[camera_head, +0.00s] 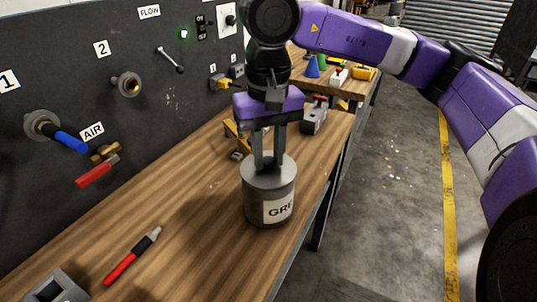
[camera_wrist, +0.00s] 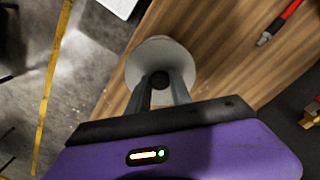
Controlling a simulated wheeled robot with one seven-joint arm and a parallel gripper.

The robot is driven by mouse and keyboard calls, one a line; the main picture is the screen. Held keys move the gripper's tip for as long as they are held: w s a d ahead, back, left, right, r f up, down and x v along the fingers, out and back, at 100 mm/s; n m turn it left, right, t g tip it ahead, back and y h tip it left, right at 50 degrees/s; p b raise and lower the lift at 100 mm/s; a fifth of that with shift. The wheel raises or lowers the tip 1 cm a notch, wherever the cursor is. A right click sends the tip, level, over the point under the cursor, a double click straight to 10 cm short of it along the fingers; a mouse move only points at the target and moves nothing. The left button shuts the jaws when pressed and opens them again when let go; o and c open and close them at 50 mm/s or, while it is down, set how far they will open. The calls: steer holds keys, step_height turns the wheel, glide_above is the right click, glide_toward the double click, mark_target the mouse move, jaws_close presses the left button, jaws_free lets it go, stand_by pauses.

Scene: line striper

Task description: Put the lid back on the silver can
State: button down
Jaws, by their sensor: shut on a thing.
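The silver can (camera_head: 257,205) stands upright on the wooden bench, with a white label reading "GRE" facing right of front. Its grey lid (camera_head: 283,172) is at the top of the can; whether it is fully seated I cannot tell. My gripper (camera_head: 268,163) points straight down over the can, its two fingers shut on the lid's dark knob. In the wrist view the fingers (camera_wrist: 160,88) close around the round dark knob (camera_wrist: 160,80) in the middle of the pale lid (camera_wrist: 150,52). The lid hides most of the can there.
A red and black pen-like tool (camera_head: 133,256) lies on the bench front left. A grey block (camera_head: 60,287) sits at the near corner. A panel with a blue-handled valve (camera_head: 68,140) and a red-handled valve (camera_head: 95,173) rises at left. A grey block with a red top (camera_head: 314,117) stands behind the can.

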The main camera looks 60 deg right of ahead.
steer(key=c, duration=0.6)
jaws_free()
steer(key=shift+r, duration=0.1)
steer(key=shift+r+p, duration=1.3)
steer(key=shift+r, duration=2.15)
jaws_close()
steer(key=shift+f+b, duration=3.05)
steer(key=shift+b, duration=0.1)
